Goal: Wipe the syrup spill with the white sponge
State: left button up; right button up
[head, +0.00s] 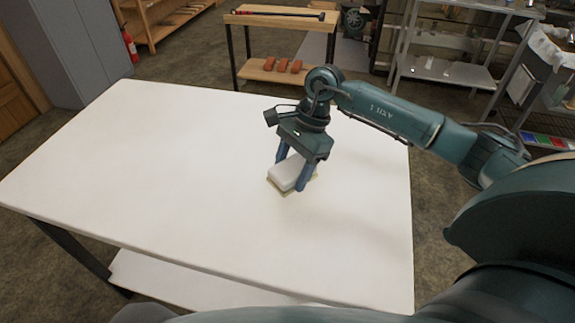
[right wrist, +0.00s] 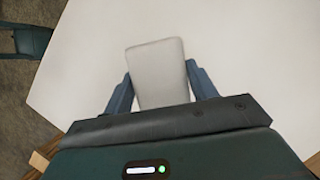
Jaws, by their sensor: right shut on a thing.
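The white sponge (head: 289,172) is between the blue fingers of my right gripper (head: 292,177), just above or on the white table (head: 130,170). My right gripper is shut on the sponge. A thin tan edge shows under the sponge; I cannot tell whether it is the sponge's underside or syrup. In the right wrist view the sponge (right wrist: 158,73) sits between both fingers of the gripper (right wrist: 160,88). No distinct syrup spill shows on the visible tabletop; any under the sponge is hidden. My left gripper is not in view.
The rest of the tabletop is bare. Behind it stands a wooden bench (head: 275,22) with a dark long tool on top and reddish blocks (head: 283,65) on its lower shelf. Metal shelving (head: 450,70) stands at the back right. A grey cabinet (head: 75,50) is at the left.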

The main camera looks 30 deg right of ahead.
jog(key=shift+r+p, duration=0.4)
jog(key=shift+r, duration=0.75)
